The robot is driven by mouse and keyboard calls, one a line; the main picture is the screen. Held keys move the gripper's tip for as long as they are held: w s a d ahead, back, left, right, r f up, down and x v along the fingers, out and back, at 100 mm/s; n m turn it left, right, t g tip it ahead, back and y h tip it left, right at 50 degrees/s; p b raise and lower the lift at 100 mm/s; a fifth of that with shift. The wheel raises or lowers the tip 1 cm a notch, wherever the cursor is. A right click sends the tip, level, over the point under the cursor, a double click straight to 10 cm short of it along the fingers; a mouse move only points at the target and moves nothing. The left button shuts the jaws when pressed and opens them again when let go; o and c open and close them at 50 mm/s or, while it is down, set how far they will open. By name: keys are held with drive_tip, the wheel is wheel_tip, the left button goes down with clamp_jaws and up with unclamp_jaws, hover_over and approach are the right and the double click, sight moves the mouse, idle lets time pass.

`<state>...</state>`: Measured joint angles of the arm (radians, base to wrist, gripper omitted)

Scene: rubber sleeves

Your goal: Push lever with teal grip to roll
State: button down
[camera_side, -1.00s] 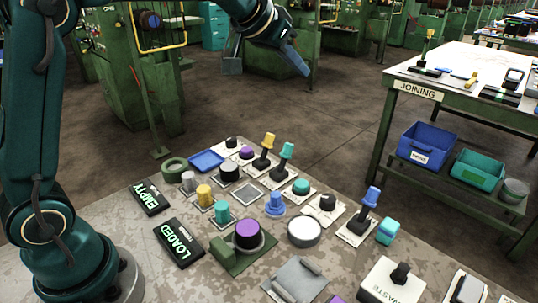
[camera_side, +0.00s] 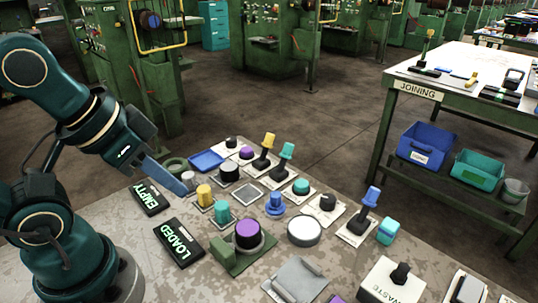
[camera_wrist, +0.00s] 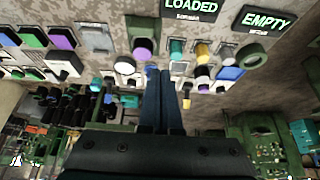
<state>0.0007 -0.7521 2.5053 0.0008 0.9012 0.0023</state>
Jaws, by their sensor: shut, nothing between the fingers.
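The lever with the teal grip (camera_side: 287,151) stands on a pale plate among the controls at the back of the bench in the side view. Its grip leans slightly to the right over a dark base. My gripper (camera_side: 182,189) is shut and empty, with its fingers pointing down and right near the EMPTY sign, well to the left of the lever. In the wrist view the closed fingers of my gripper (camera_wrist: 160,72) reach up over the controls. I cannot pick out the teal grip clearly there.
A lever with a yellow grip (camera_side: 268,142) stands just left of the teal one. A blue-grip lever (camera_side: 371,197) stands farther right. Yellow (camera_side: 204,194) and teal (camera_side: 222,211) cylinders and a blue knob (camera_side: 275,203) lie between. The LOADED sign (camera_side: 178,243) is in front.

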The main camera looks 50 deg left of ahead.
idle(0.3)
drive_tip(key=w+d+r+m+g+h, duration=0.1)
drive_tip(key=w+d+r+h, duration=0.2)
drive_tip(key=d+h, duration=0.35)
drive_tip(key=w+a+r+n+t+h, duration=0.1)
drive_tip(key=w+a+n+t+h, duration=0.15)
drive_tip(key=w, duration=0.55)
drive_tip(key=w+a+n+t+h, duration=0.15)
drive_tip(key=w+n, duration=0.25)
drive_tip(key=w, duration=0.4)
drive_tip(key=w+a+f+n+t+y, duration=0.2)
drive_tip(key=a+f+n, duration=0.7)
drive_tip(key=a, duration=0.6)
wheel_tip(320, 180, down, 2)
drive_tip(key=shift+w+t+y, duration=0.4)
drive_tip(key=shift+w+y, duration=0.35)
drive_tip(key=shift+w, duration=0.2)
